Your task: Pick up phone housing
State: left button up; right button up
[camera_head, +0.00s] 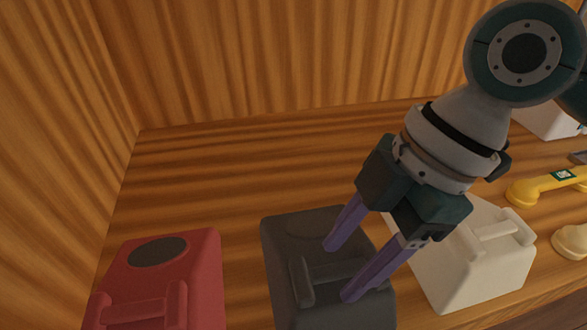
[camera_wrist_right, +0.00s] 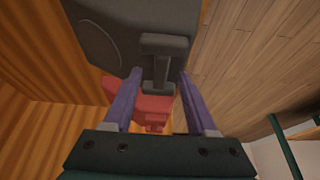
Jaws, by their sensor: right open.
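A dark grey phone housing (camera_head: 287,237) with a raised cradle stands on the wooden shelf in the middle of the head view. My right gripper (camera_head: 339,272) reaches down over it, with purple fingers open and one on each side of the cradle. In the right wrist view the dark housing (camera_wrist_right: 95,30) fills the top, and its cradle (camera_wrist_right: 160,48) lies partly between the fingertips (camera_wrist_right: 160,76). I cannot tell whether the fingers touch it. A red phone housing (camera_head: 190,265) stands at left and a white one (camera_head: 465,275) at right. My left gripper is out of view.
A yellow handset (camera_head: 535,188) and a cream rounded part (camera_head: 572,241) lie at the right. Wooden walls (camera_head: 270,50) close off the back and left. The shelf behind the red and dark housings (camera_head: 240,165) is clear.

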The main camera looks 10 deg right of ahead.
jog(key=shift+s+f, duration=0.1)
grip_shut()
dwell(0.4)
dwell(0.9)
